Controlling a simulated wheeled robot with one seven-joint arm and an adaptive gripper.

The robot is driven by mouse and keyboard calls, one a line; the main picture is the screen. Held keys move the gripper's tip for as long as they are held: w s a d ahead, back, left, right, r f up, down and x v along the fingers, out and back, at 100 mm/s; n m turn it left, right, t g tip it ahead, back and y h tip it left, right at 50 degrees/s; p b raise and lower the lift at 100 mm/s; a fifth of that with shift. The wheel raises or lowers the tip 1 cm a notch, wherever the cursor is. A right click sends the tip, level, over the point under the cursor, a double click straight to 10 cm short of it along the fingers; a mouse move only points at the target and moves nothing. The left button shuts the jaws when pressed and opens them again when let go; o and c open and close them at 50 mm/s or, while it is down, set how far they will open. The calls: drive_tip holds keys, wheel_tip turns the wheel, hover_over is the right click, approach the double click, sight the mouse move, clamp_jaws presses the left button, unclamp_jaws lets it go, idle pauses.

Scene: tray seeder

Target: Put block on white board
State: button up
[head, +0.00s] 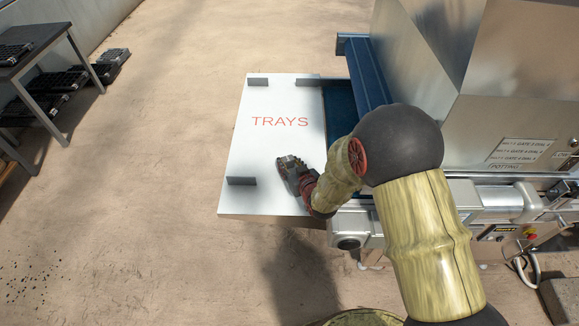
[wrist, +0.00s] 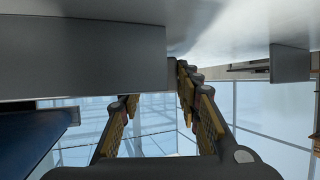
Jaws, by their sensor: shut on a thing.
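The white board (head: 262,145), marked "TRAYS" in red, lies flat beside the machine; its surface fills the top of the upside-down wrist view (wrist: 220,18). My gripper (head: 287,167) is low over the board's near right part. A large grey block (wrist: 80,58) shows close up in the wrist view, right at the board's surface. My gripper's fingers (wrist: 160,105) are shut at the right end of this block, which hides the left fingertip. The exact grip is hard to see. My arm hides this spot in the head view.
Grey upright pieces stand on the board at the far left (head: 258,82), far right (head: 308,76) and near left (head: 241,181). The blue belt (head: 366,75) and metal hopper (head: 500,80) close off the right. A table (head: 30,42) stands far left; floor between is clear.

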drive_tip(key=shift+f, duration=0.3)
drive_tip(key=shift+f, duration=0.2)
drive_tip(key=o, duration=1.3)
drive_tip(key=shift+r, duration=0.1)
drive_tip(key=shift+r, duration=0.2)
drive_tip(key=p+v, duration=0.3)
drive_tip(key=v, duration=0.9)
drive_tip(key=shift+f, duration=0.15)
drive_tip(key=shift+s, duration=0.1)
